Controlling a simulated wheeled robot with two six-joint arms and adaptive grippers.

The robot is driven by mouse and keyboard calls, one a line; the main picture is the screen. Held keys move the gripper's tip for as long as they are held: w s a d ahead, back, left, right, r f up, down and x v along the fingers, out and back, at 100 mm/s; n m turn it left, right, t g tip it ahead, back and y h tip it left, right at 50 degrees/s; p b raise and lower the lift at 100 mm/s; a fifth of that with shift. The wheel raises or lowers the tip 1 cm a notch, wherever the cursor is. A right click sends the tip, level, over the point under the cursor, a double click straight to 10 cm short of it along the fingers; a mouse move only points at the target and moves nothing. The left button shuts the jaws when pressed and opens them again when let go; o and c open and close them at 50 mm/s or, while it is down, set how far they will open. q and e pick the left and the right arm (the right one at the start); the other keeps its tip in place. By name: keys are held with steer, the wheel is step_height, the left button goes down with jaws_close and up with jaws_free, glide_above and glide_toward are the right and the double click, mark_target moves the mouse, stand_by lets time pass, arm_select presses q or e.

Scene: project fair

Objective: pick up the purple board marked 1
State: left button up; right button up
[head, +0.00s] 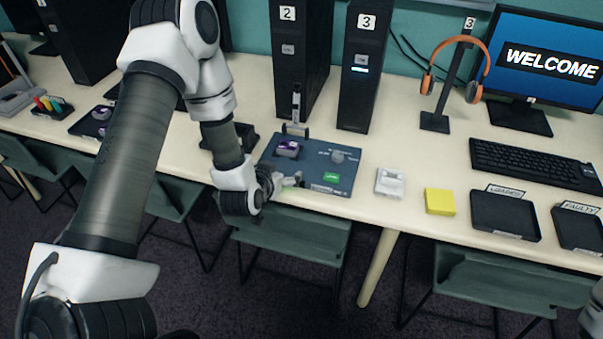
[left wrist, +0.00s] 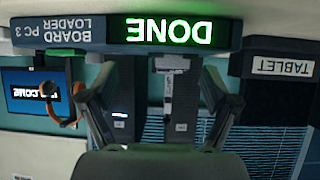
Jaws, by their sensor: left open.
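A small purple board (head: 287,148) sits on the left part of the dark blue board loader (head: 318,186). I cannot read a number on it. A second purple board (head: 102,112) lies on a dark tray further left; its mark is also unreadable. My left gripper (head: 288,180) is open and empty at the loader's front left edge, on the near side of the purple board. In the left wrist view, which is upside down, my open fingers (left wrist: 154,92) stand below the loader front (left wrist: 75,34) and a green lit DONE sign (left wrist: 170,31).
Black towers marked 2 (head: 290,60) and 3 (head: 362,75) stand behind the loader. A white device (head: 390,182), a yellow block (head: 439,201) and two dark trays (head: 505,214) lie to the right. Green chairs (head: 290,232) stand below the table edge.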

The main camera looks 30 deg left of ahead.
mark_target(287, 146)
arm_select(q)
steer(key=shift+t+y, duration=0.4)
steer(key=shift+t, duration=0.4)
steer(key=w+a, duration=0.1)
steer(key=w+a+r, duration=0.1)
steer(key=w+a, duration=0.1)
steer(key=w, duration=0.1)
steer(key=shift+r, duration=0.3)
steer(key=x, duration=0.6)
steer(key=shift+w, duration=0.2)
steer(key=shift+s, duration=0.1)
steer(key=shift+c, duration=0.7)
steer(key=shift+d, duration=0.1)
steer(key=c, duration=1.1)
